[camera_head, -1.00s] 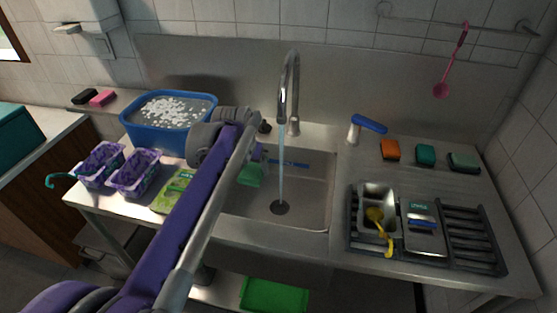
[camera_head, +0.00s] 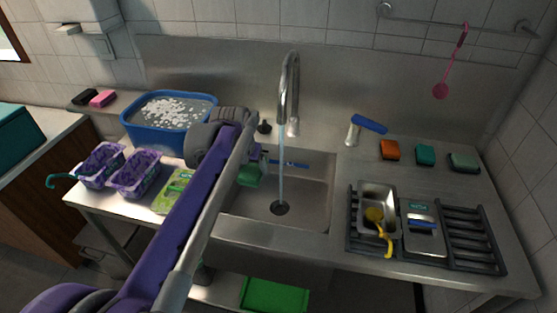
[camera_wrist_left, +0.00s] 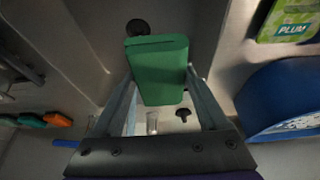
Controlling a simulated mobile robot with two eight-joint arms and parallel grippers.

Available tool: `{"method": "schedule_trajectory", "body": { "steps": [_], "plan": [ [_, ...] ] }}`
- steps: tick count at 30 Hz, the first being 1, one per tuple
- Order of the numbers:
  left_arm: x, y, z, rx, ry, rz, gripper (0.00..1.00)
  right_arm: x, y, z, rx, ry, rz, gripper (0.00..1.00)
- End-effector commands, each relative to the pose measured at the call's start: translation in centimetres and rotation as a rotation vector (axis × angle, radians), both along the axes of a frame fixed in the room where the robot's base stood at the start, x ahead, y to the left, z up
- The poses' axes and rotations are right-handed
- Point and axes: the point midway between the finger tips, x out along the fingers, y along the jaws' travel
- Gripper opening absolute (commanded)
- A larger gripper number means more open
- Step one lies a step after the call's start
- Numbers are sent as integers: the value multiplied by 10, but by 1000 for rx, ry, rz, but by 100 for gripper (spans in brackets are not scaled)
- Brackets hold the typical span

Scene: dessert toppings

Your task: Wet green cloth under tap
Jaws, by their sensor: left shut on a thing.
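The green cloth (camera_wrist_left: 158,70) looks like a folded block in the left wrist view, between the fingers of my left gripper (camera_wrist_left: 160,92). My left gripper is shut on it. In the head view the green cloth (camera_head: 249,176) hangs over the left part of the sink (camera_head: 312,208), partly hidden by my arm. The tap (camera_head: 290,85) is running. Its water stream (camera_head: 281,170) falls to the drain, a little right of the cloth, with a visible gap between them. My right gripper is not in view.
A blue basin (camera_head: 135,135) of foamy water stands left of the sink, near purple baskets (camera_head: 135,187) and a green packet (camera_head: 172,192). A blue-handled tool (camera_head: 368,124), sponges (camera_head: 390,150) and a dark rack (camera_head: 472,238) are on the right.

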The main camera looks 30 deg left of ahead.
Motion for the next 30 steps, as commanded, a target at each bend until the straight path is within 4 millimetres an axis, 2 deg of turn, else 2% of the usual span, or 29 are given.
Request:
{"method": "schedule_trajectory", "body": {
  "steps": [15,30],
  "plan": [
    [-33,23,35,1,-2,2,32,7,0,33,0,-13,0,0],
    [-38,26,37,0,0,0,32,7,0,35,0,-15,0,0]
  ]
}}
